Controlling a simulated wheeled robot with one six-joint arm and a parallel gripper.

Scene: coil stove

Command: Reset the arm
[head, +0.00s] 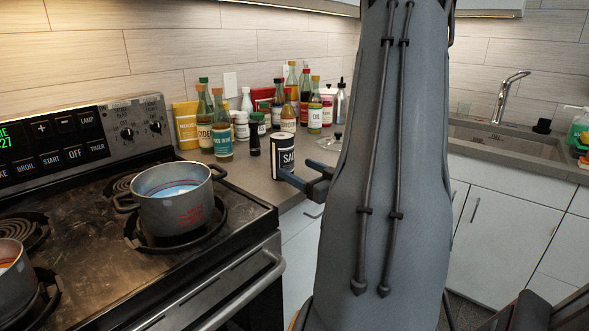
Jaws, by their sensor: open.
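My arm rises in the middle of the head view and hides part of the counter and wall behind it. My gripper (296,170) shows just left of the arm, with its two blue-grey fingers apart and pointing left. It is open, and nothing shows held between the fingers. A dark salt canister (283,154) stands upright on the counter right at the fingertips. I cannot tell whether the fingers touch it.
A grey pot (172,206) with blue contents sits on a coil of the stove (95,215). Another pot (10,280) is cut off at the left edge. Several bottles stand behind the canister on the counter (250,182). A sink (505,140) is at the right.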

